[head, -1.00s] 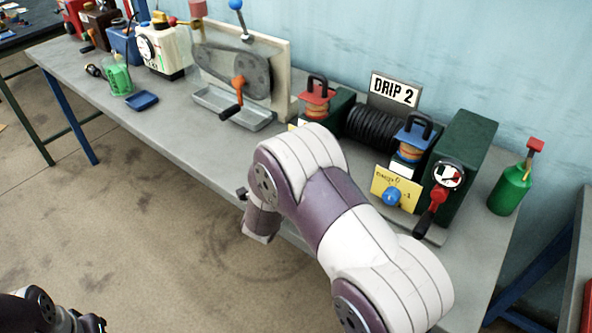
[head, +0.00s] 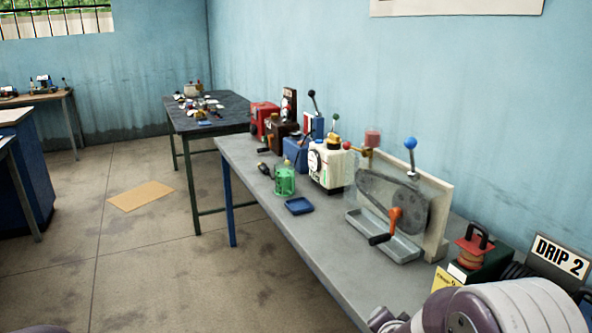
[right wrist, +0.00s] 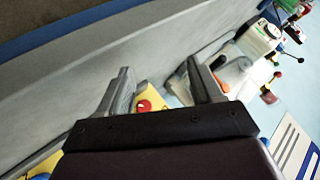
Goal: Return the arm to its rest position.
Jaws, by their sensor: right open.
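My right arm (head: 505,308) shows at the bottom right of the head view, by the front edge of the grey workbench (head: 262,190). Beyond the fingers are the bench surface, a yellow card (right wrist: 152,98) with a red knob and some pale, tilted-looking equipment. My left gripper is in neither current view.
A dark table (head: 208,115) is behind. The floor at left is mostly open.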

